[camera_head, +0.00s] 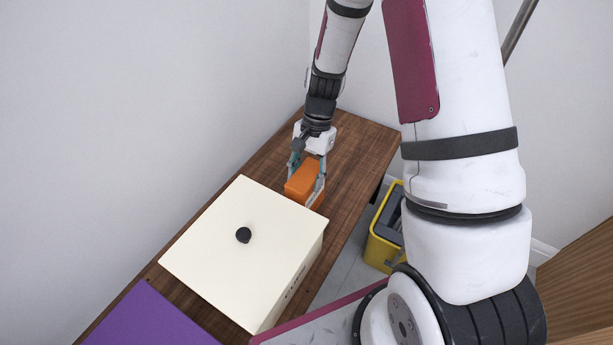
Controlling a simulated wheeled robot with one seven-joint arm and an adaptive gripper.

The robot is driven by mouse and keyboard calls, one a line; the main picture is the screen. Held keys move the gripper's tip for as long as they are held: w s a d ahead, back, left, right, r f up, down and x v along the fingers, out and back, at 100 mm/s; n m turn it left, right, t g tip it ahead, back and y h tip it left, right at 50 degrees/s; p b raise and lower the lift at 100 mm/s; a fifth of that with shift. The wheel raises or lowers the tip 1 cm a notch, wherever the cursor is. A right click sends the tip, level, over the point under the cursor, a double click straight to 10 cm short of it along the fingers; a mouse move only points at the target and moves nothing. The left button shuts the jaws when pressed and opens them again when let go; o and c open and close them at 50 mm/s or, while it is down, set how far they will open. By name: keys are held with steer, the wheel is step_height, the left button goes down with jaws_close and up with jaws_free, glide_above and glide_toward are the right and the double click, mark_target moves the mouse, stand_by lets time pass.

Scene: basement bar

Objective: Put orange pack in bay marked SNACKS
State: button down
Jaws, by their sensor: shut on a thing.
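My gripper (308,172) points down and is shut on the orange pack (302,181), a small box shape. The pack is just behind the far right corner of a cream box (205,225) on the wooden table. I cannot tell whether the pack touches the table or hangs a little above it. No bay clearly marked SNACKS can be made out.
The wooden table (362,146) has bare room at its far end. A purple flat thing (150,318) lies at the near left. A yellow bin (380,243) stands on the floor to the right. Pale walls close in behind and at left.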

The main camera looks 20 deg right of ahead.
steer(key=c, duration=0.8)
jaws_free()
steer(key=shift+c, duration=0.2)
steer(key=p+v, duration=0.4)
steer(key=v, duration=0.8)
steer(key=shift+p, duration=0.3)
